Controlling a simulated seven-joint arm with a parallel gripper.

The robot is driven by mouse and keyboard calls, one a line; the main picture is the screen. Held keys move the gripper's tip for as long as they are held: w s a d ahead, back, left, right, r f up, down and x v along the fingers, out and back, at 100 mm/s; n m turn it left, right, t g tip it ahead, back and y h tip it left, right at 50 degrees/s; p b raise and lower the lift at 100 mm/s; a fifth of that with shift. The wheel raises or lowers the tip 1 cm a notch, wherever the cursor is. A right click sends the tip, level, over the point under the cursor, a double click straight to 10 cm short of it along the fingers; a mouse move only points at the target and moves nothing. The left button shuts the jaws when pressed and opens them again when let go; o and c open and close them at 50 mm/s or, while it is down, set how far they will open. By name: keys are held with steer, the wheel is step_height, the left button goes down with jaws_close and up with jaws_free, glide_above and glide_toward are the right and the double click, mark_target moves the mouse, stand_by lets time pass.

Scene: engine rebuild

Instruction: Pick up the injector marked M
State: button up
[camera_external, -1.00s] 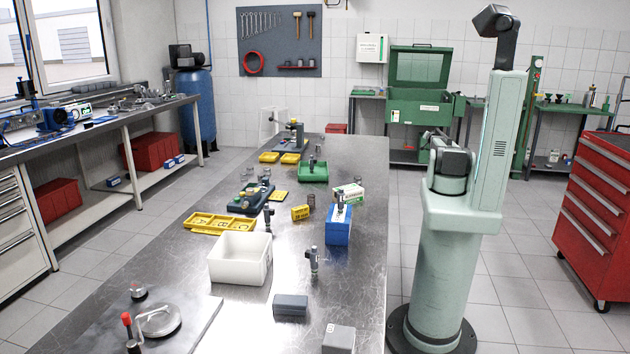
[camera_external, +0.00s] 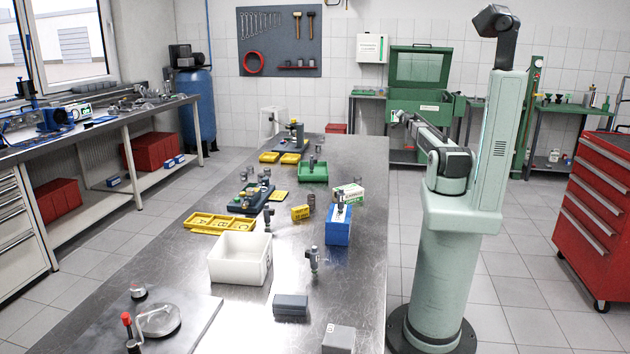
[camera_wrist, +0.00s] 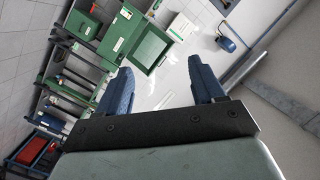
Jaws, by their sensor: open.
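Several grey injector-like parts stand on the steel bench: one (camera_external: 314,260) near the front, one (camera_external: 268,219) behind the white bin, one (camera_external: 340,203) at the blue block, and one (camera_external: 312,160) at the green tray. No letter M is readable on any of them, so I cannot tell which is marked M. My gripper (camera_external: 398,117) is raised beyond the bench's right edge, well apart from these parts. In the wrist view, its two blue fingers (camera_wrist: 163,82) are apart with nothing between them. No injector can be made out in that view.
On the bench (camera_external: 355,275) are a white bin (camera_external: 240,272), yellow lettered trays (camera_external: 208,224), a blue block (camera_external: 338,233), a green tray (camera_external: 313,178), grey blocks (camera_external: 290,306) and a dark green fixture (camera_external: 244,205). The bench's right strip is mostly clear. A red tool cabinet (camera_external: 597,210) stands far right.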

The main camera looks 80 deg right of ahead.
steer(key=w+a+r+n+t+y, duration=0.1)
steer(key=w+a+r+n+t, duration=0.2)
steer(key=w+a, duration=0.7)
steer(key=w+a+r+n+t+y, duration=0.2)
steer(key=w+a, duration=0.3)
steer(key=w, duration=1)
steer(key=w+a+r+n+t+y, duration=0.1)
steer(key=w+a+r+n+t, duration=0.2)
steer(key=w+a, duration=0.7)
steer(key=w+a+r+n+t+y, duration=0.1)
steer(key=w+a+r+n+y, duration=0.15)
steer(key=w+a, duration=0.8)
steer(key=w+a+r+n+t+y, duration=0.1)
steer(key=w+a+n+y, duration=0.4)
steer(key=a, duration=1)
steer(key=w+a+r+n+t+y, duration=0.1)
steer(key=w+a+r+n, duration=0.1)
steer(key=w+a, duration=0.85)
steer(key=w+a+f+n+g+y, duration=0.2)
steer(key=a+n+y, duration=0.25)
steer(key=a, duration=1.35)
steer(key=n+g+y, duration=0.4)
steer(key=n+g, duration=0.9)
steer(key=n, duration=0.7)
glide_toward(268, 206)
steer(key=x, duration=1)
steer(key=shift+d, duration=0.2)
steer(key=shift+c, duration=0.2)
